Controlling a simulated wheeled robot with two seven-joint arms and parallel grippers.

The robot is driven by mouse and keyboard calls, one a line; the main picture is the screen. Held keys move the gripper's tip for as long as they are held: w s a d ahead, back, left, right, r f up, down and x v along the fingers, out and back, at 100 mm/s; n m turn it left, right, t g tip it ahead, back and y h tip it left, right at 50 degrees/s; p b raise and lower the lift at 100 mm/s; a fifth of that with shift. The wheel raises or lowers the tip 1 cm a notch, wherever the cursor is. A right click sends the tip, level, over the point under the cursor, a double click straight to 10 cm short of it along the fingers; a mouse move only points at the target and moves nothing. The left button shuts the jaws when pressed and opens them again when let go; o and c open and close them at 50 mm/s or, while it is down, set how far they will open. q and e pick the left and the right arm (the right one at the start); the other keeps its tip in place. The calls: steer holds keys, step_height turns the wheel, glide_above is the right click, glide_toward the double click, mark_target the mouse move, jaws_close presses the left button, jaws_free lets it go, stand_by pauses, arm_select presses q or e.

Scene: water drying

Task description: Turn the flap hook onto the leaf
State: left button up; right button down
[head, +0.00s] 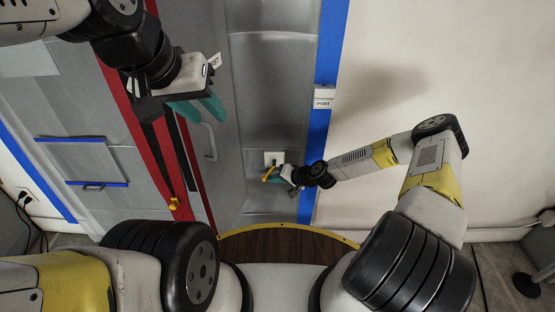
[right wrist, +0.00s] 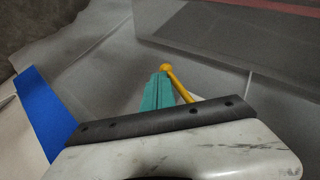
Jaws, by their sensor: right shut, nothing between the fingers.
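A yellow hook (head: 269,173) sits by a white plate on the grey panel (head: 270,85), which may be the leaf. In the right wrist view the yellow hook (right wrist: 179,84) is a slanted bar with a round knob at its top. My right gripper (head: 282,178) is beside the hook. Its teal fingers (right wrist: 158,92) are shut with nothing between them, just left of the bar; I cannot tell whether they touch it. My left gripper (head: 198,109) is at the upper left, in front of the panels. Its two teal fingers look apart and empty.
A red and black upright strip (head: 150,125) with a yellow knob (head: 173,204) runs left of the panel. A grey handle (head: 210,142) stands near it. A blue strip (head: 325,60) with a PORT label (head: 323,103) edges the panel's right. Bare wall lies further right.

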steer(key=shift+a+r+y, duration=0.2)
steer(key=shift+a+y, duration=0.4)
steer(key=shift+a, duration=0.45)
steer(key=shift+a+r, duration=0.75)
steer(key=shift+a, duration=0.35)
steer(key=shift+m, duration=0.3)
stand_by(0.4)
